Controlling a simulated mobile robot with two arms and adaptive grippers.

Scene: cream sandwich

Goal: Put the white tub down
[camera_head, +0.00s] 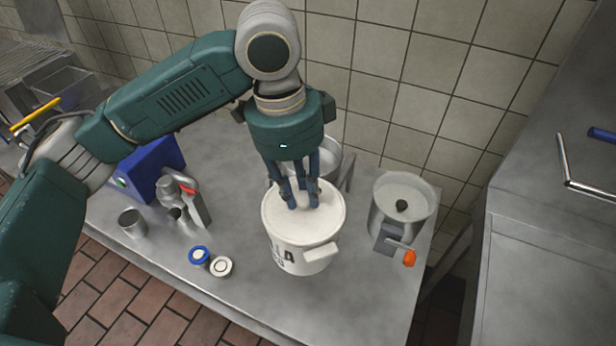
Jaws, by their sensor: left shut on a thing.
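The white tub (300,232) has a closed white lid, dark lettering on its side and a stub handle at its right. It appears upright over the middle of the steel table (340,318); I cannot tell whether its base touches the tabletop. My left gripper (305,203) points down from above, with its fingers at the middle of the lid. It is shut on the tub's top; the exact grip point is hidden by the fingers. My right gripper is not in view.
A steel pot with an orange-tipped handle (402,200) stands close at the right. A metal vessel (328,160) is partly hidden behind the tub. Two small round jars (221,266), a cup (132,223) and a blue machine (150,167) are at the left. The front right tabletop is clear.

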